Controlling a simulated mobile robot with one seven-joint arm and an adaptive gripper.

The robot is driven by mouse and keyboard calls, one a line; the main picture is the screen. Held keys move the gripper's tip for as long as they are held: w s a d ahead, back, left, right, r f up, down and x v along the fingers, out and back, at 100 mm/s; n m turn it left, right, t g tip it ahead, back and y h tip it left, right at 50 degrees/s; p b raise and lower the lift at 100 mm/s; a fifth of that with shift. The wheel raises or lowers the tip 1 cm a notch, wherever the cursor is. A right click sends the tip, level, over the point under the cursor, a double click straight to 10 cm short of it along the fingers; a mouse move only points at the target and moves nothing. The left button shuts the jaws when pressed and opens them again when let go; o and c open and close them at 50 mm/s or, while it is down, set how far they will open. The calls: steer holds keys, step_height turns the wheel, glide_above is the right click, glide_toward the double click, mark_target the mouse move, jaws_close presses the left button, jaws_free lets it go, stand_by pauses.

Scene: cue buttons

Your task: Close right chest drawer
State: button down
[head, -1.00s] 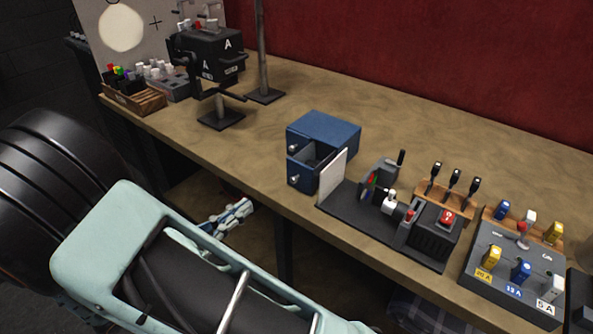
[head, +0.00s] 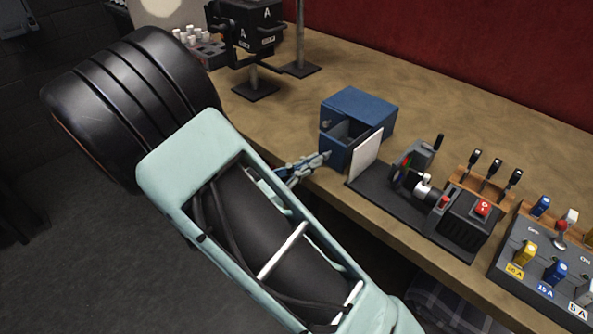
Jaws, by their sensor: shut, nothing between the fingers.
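The small blue chest (head: 362,107) stands on the workbench near its front edge in the head view. A drawer (head: 336,151) on its near side sticks out, and its dark inside shows from above. A second front with a small knob (head: 326,125) shows behind it at the left. My gripper (head: 326,155) is shut and empty, with its tips at the front of the pulled-out drawer. I cannot tell whether they touch it. The tips hide that drawer's knob.
A white panel (head: 366,157) stands close to the chest's right, on a black base with a small machine (head: 418,180). Levers and a switch board (head: 548,264) lie farther right. A black stand marked A (head: 253,28) is behind left. Bare bench lies behind the chest.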

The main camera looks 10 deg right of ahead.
mark_target(342, 140)
steer(key=shift+w+d, duration=0.15)
steer(key=shift+d, duration=0.1)
steer(key=x, duration=0.5)
steer(key=p+x, duration=0.1)
steer(key=x, duration=0.4)
steer(key=shift+w+a+r, duration=0.15)
steer(key=shift+w+r, duration=0.1)
steer(key=shift+w, duration=0.25)
